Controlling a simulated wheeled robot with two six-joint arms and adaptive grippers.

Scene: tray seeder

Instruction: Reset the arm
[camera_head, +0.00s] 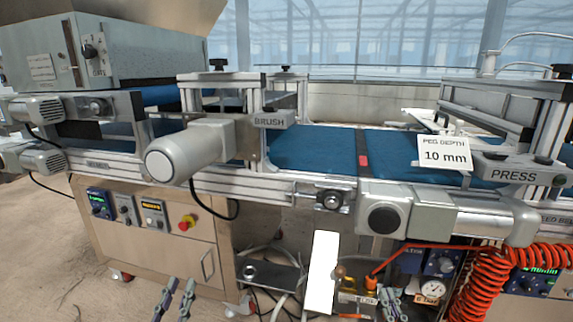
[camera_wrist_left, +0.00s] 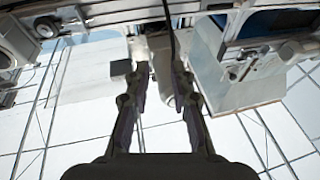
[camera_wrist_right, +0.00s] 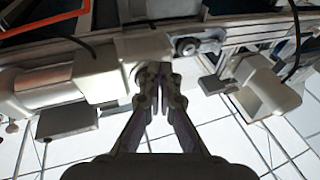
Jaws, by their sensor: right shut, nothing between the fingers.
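My left gripper (camera_head: 179,285) shows at the bottom of the head view, low in front of the cabinet. Its two fingers are apart with nothing between them, also in the left wrist view (camera_wrist_left: 160,78). My right gripper (camera_head: 391,297) is at the bottom right of centre in the head view, in front of the lower valves and gauges. In the right wrist view its fingertips (camera_wrist_right: 156,76) are together and hold nothing. Both grippers appear below the level of the blue conveyor belt (camera_head: 312,150). My arm links are mostly hidden.
The seeder line spans the head view, with the BRUSH unit (camera_head: 268,121), PRESS unit (camera_head: 514,174) and motors jutting forward. A "10 mm" sign (camera_head: 444,154) stands over the belt. Red coiled hose (camera_head: 490,285) hangs at right. A white panel (camera_head: 322,272) stands between the grippers. Floor at left is clear.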

